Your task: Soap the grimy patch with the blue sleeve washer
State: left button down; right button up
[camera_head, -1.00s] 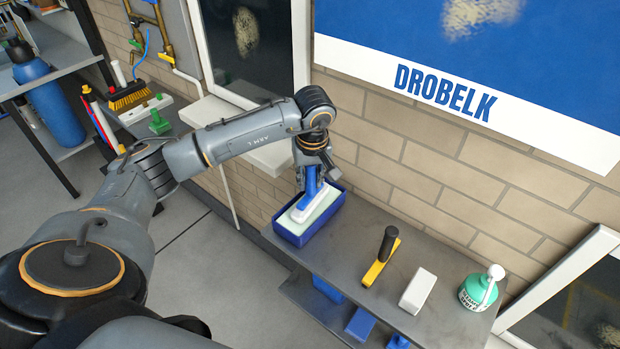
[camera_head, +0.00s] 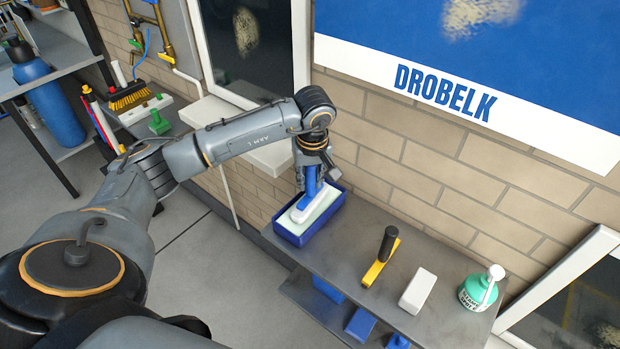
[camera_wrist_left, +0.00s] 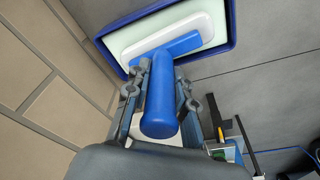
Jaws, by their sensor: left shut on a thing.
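The blue sleeve washer (camera_head: 312,184) has a blue handle and a white head. My left gripper (camera_head: 313,172) is shut on its handle. The head lies low inside a blue tub (camera_head: 290,236) of pale liquid on the wall shelf. In the left wrist view the handle (camera_wrist_left: 160,110) stands between the fingers, with the white head (camera_wrist_left: 195,35) inside the tub. Grimy patches show on the left window (camera_head: 246,32), on the blue sign (camera_head: 482,13) and on the lower right window (camera_head: 608,335). My right gripper is out of view.
Right of the tub on the grey shelf (camera_head: 440,313) stand a yellow tool with a black handle (camera_head: 381,262), a white block (camera_head: 418,292) and a green bottle (camera_head: 478,289). A brush (camera_head: 130,97) and a green-handled tool (camera_head: 159,122) lie at the left.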

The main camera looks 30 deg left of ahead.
pick_arm(q)
jog(key=shift+r, duration=0.1)
jog(key=shift+r+p, duration=2)
jog(key=shift+r, duration=1.45)
